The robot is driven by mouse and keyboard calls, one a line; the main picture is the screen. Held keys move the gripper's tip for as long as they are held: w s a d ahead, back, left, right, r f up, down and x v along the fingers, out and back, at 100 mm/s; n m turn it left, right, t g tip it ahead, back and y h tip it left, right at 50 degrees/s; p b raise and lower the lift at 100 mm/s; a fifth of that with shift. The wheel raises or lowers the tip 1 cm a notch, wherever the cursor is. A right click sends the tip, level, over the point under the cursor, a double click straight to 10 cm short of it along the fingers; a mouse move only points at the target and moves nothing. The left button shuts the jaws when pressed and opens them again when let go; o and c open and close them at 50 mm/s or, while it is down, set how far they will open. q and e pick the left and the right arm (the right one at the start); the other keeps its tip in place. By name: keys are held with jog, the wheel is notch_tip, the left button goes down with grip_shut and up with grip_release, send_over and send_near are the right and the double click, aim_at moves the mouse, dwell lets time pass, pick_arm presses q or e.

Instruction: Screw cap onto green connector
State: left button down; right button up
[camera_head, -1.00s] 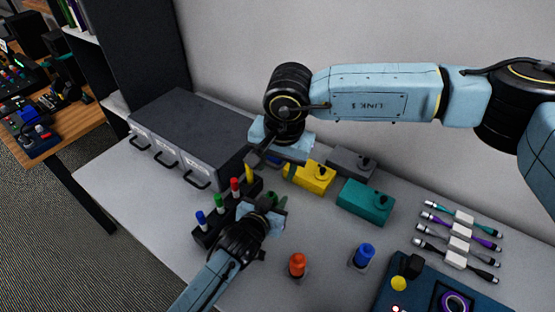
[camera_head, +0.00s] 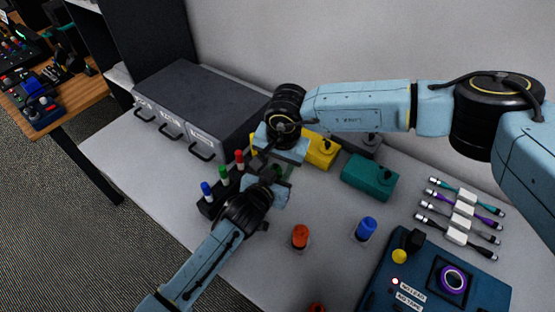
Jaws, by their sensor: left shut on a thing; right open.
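The green connector (camera_head: 284,171) shows only as a small dark green patch between my two grippers. My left gripper (camera_head: 274,186) is shut on it above the table, and the fingers hide most of it. My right gripper (camera_head: 277,163) is open just above and behind the left one, pointing down close to the green connector. Its fingertips are largely hidden, and I cannot tell whether it touches anything. A black rack (camera_head: 208,209) to the left holds upright blue (camera_head: 207,190), green (camera_head: 223,173) and red (camera_head: 239,158) pieces with white bands.
Orange (camera_head: 300,236) and blue (camera_head: 367,228) connectors stand in front. Yellow (camera_head: 322,152) and teal (camera_head: 369,178) boxes sit behind. Grey drawers (camera_head: 200,105) stand left, several cables (camera_head: 462,215) lie right, and a blue device (camera_head: 430,283) is at the front right.

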grip_shut()
jog(key=m, duration=0.3)
jog(key=shift+h, duration=0.3)
jog(key=shift+c, duration=0.7)
grip_release()
